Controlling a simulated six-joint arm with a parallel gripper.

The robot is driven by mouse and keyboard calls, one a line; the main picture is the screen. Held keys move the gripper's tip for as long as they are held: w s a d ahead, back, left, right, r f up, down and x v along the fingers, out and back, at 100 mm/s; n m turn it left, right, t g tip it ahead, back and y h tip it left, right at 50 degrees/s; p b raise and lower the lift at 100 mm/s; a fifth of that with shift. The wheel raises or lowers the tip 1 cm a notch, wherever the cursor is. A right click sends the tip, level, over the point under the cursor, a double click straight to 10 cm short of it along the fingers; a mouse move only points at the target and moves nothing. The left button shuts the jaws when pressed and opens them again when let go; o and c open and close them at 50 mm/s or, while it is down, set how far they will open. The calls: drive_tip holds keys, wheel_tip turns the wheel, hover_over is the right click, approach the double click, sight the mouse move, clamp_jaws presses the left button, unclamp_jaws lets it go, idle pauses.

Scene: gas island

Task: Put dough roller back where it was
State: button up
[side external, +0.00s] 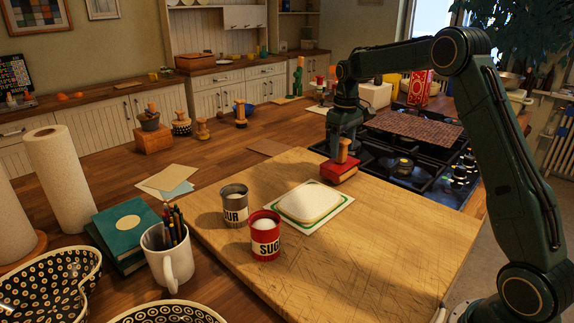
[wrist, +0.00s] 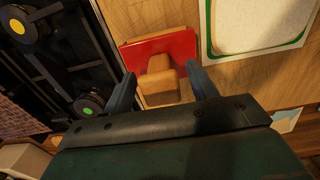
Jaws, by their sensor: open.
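A red block with a wooden handle (side external: 338,172), probably the dough roller, sits upright at the far edge of the wooden board (side external: 400,235), beside the stove. In the wrist view its red top (wrist: 180,44) and wooden handle (wrist: 158,82) show between the fingers. My gripper (side external: 344,140) is right above it, pointing down. In the wrist view my gripper (wrist: 164,88) is open, with one finger on each side of the handle; I cannot tell whether they touch it. A white dough slab (side external: 308,201) lies on a green-rimmed sheet nearby.
A grey flour tin (side external: 234,210) and a red sugar tin (side external: 265,240) stand left of the dough. The gas stove (side external: 405,165) lies behind the block. A white mug with pens (side external: 170,262) and teal books (side external: 127,232) stand left. The board's right part is clear.

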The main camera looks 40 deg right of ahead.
wheel_tip(320, 180, up, 13)
idle(0.6)
drive_tip(key=shift+a, duration=0.1)
idle(0.5)
drive_tip(key=s+a+r+t, duration=0.2)
drive_tip(key=s+a+r, duration=0.1)
drive_tip(key=s+a, duration=0.45)
drive_tip(key=s+a+r+t, duration=0.1)
drive_tip(key=s+a+r, duration=0.1)
drive_tip(key=s+a, duration=0.5)
drive_tip(key=s+a+f+t, duration=0.1)
drive_tip(key=s+a+f, duration=0.2)
drive_tip(key=s, duration=0.5)
drive_tip(key=s+a+f+t, duration=0.1)
drive_tip(key=s+a+f, duration=0.1)
drive_tip(key=s+f, duration=0.4)
drive_tip(key=s, duration=0.3)
drive_tip(key=shift+a+t, duration=0.3)
drive_tip(key=shift+a, duration=0.1)
